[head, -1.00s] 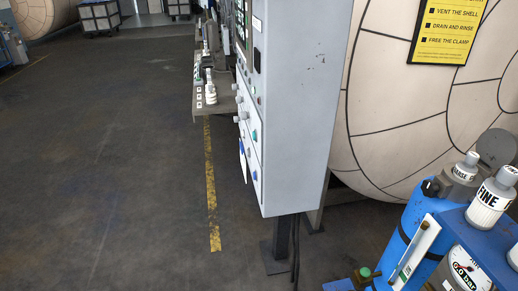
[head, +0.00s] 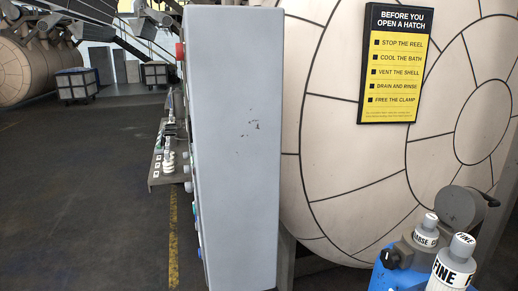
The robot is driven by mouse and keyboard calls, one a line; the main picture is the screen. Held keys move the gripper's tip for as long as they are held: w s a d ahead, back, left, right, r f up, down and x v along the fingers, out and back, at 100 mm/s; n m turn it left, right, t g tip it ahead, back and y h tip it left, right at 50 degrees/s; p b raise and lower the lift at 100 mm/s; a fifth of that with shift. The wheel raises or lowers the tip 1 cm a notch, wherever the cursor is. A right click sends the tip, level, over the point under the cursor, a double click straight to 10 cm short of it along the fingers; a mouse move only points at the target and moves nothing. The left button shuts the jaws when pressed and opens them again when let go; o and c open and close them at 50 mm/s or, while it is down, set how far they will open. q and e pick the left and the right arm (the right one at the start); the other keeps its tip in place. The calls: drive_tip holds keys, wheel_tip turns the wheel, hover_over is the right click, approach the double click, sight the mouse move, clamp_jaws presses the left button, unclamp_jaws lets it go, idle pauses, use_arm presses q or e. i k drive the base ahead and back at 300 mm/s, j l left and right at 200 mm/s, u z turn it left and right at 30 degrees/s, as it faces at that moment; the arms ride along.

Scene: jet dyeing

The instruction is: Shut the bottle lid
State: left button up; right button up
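No bottle lid can be made out for certain. At the lower right of the head view stands a blue unit (head: 388,279) with a grey top. On it are two white-and-grey knobs, one lettered "FINE" (head: 453,268) and one partly hidden one that seems to read "COARSE" (head: 426,234). A dark round grey part (head: 460,207) sits behind them. Neither of my grippers is in view.
A tall grey control cabinet (head: 235,140) fills the middle. A large cream drum (head: 340,180) stands behind it with a yellow-black sign (head: 391,63). A small shelf (head: 160,178) holds bottle-like items. The floor (head: 80,200) at left is clear.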

sight(456, 207)
drive_tip(key=z, duration=1.15)
